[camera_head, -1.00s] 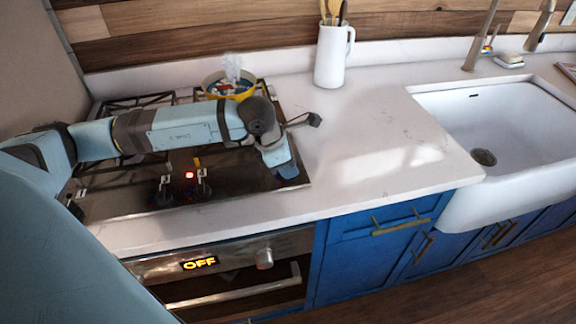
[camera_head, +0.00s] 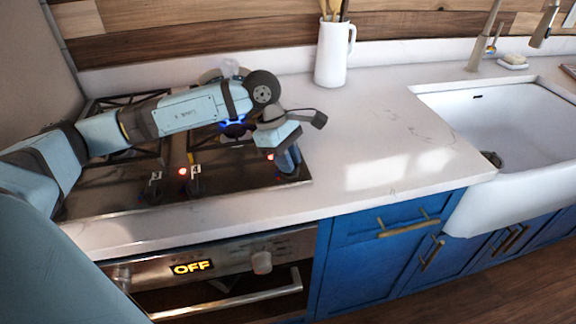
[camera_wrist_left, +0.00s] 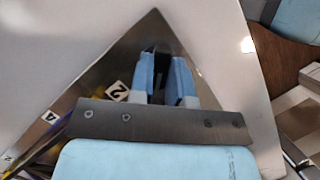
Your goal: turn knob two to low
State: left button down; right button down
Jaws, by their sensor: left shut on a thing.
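My left gripper (camera_head: 287,160) reaches down at the front right corner of the dark cooktop (camera_head: 120,200). In the left wrist view the blue fingers of the gripper (camera_wrist_left: 166,80) are shut on a dark knob (camera_wrist_left: 161,50), with a label "2" (camera_wrist_left: 117,92) beside it. The fingers hide most of this knob, so I cannot read its setting. A red light (camera_head: 270,157) glows beside the gripper. A blue flame (camera_head: 233,124) burns on the burner under my left forearm. My right gripper is not in view.
Two other knobs, one (camera_head: 153,190) and another (camera_head: 195,182), stand on the cooktop's front with a red light near them. A white pitcher (camera_head: 331,55) stands behind. The oven display (camera_head: 192,267) reads OFF. Counter (camera_head: 385,140) right of the cooktop is clear.

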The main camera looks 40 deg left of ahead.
pick_arm(q)
jog(key=shift+f+m, duration=0.15)
jog(key=shift+m, duration=0.35)
jog(key=shift+g+b, duration=0.3)
jog(key=shift+b, duration=0.05)
jog(key=shift+m, duration=0.4)
jog(key=c, duration=1.1)
grip_release()
jog(key=shift+s, duration=0.1)
